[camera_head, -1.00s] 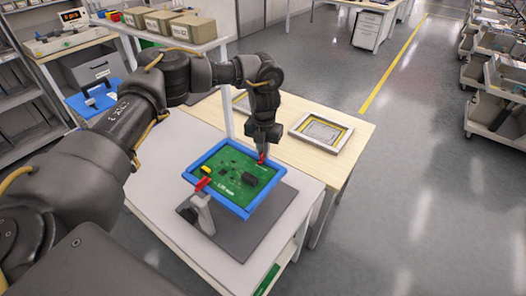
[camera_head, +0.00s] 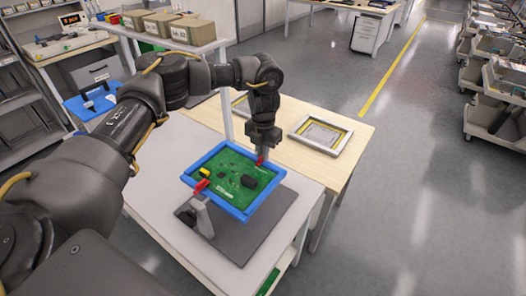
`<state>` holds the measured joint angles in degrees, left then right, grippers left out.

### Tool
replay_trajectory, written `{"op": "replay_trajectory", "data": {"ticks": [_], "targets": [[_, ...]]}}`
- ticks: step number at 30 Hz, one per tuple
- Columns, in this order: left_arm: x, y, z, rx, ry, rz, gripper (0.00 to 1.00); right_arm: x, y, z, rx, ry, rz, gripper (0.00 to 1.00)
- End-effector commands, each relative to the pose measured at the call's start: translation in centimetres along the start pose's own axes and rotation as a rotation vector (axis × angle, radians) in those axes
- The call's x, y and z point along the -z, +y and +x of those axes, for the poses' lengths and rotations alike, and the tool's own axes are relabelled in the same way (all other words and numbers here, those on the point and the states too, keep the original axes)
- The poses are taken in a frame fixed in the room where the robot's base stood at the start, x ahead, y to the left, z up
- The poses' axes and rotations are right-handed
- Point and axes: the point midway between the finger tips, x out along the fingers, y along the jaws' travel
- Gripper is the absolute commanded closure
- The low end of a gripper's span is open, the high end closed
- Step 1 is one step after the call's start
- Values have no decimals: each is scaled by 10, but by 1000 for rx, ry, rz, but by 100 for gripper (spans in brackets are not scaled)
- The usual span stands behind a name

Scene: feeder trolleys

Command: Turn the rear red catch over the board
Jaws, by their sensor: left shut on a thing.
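The green board (camera_head: 226,178) sits in a blue frame (camera_head: 225,205) on a stand with a grey base plate (camera_head: 250,240). The rear red catch (camera_head: 260,161) shows at the frame's far edge, small and partly hidden by my left gripper. My left gripper (camera_head: 262,153) points down there and is shut on the rear catch. Whether the catch lies over the board is too small to tell. The front red catch (camera_head: 201,186) is at the near left edge of the frame, above a grey post (camera_head: 203,217). My right gripper is not in view.
The stand is on a white-topped table (camera_head: 160,205). A wooden table (camera_head: 345,160) behind it holds a grey and yellow frame (camera_head: 321,133). Boxes (camera_head: 185,30) stand on a shelf at the back left.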

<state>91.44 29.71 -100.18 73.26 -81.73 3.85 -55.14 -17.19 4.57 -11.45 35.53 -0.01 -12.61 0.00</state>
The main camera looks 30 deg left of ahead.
Motion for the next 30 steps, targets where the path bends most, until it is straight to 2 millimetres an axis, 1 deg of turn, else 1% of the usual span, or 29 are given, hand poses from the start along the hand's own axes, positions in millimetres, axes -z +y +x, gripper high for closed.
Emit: {"op": "replay_trajectory", "data": {"ticks": [1,2,3,6,7,14,17,20,27,30], "targets": [[0,0,0,-1,0,1,100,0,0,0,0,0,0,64],[0,0,0,-1,0,1,91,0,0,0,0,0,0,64],[0,0,0,-1,0,1,85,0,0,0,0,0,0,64],[0,0,0,0,0,1,72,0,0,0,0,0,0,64],[0,0,0,0,0,1,70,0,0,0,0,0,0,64],[0,0,0,0,0,0,70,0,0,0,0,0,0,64],[-1,0,-4,0,-2,0,70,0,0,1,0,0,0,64],[-1,0,-15,-1,-3,1,70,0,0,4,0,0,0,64],[-1,0,-64,-3,-6,1,70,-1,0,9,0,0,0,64],[-1,0,-81,-3,-4,1,70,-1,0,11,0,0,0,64]]}}
